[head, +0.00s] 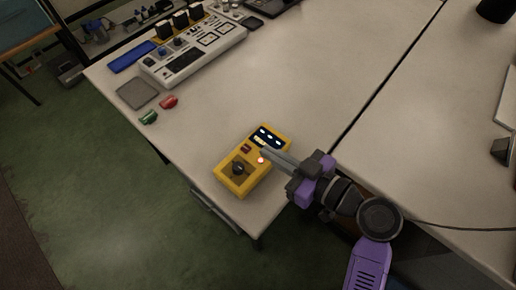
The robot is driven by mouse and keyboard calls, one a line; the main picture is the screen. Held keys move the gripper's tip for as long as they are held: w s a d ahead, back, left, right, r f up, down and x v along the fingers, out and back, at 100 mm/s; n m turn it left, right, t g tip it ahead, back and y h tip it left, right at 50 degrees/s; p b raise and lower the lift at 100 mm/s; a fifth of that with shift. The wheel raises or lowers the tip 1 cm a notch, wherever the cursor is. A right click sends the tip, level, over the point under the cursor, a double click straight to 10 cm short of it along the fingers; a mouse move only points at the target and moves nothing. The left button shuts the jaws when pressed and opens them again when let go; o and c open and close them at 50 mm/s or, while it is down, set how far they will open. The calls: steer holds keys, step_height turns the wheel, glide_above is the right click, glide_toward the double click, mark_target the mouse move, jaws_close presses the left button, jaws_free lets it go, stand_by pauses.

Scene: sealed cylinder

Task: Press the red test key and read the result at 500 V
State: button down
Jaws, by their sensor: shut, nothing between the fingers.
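A yellow tester (229,182) lies on the light table near its front corner. It has a dark display (267,138) with bright marks, too small to read, and a dark rotary knob (238,169). A small bright red-lit spot (261,160) shows on its face, right by my fingertips. My gripper (267,154) reaches in from the right, shut and empty, with its tips over the tester's face. I cannot tell whether the tips touch it. A small dark red patch (245,149) sits left of the display. The knob's setting is not legible.
A red clip (168,102) and a green clip (149,117) lie by the table's left edge, near a grey square pad (137,93). A large white instrument panel (195,55) stands behind. The table's middle is clear. A dark seam (385,80) divides the tabletops.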

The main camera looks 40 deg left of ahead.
steer(key=shift+v, duration=2.05)
steer(key=shift+w+r, duration=0.1)
steer(key=shift+w, duration=0.05)
steer(key=w+d+m+t+h, duration=0.5)
steer(key=w+d+m+t, duration=0.4)
steer(key=m+t, duration=0.15)
steer(key=s+d+f+m+t+h, duration=0.2)
steer(key=s+d+m+t+h, duration=0.35)
steer(key=d, duration=0.75)
steer(key=s+d+g+h, duration=0.1)
steer(key=s+d, duration=0.2)
steer(key=s, duration=0.5)
steer(key=s+d+r+h, duration=0.1)
steer(key=s+d+h, duration=0.1)
steer(key=s, duration=0.7)
steer(key=s+d+r+m+g+h, duration=0.1)
steer(key=s+d, duration=0.3)
steer(key=s, duration=0.5)
steer(key=shift+s+d+g+h, duration=0.15)
steer(key=shift+d+g+h, duration=0.15)
steer(key=shift+d+h, duration=0.15)
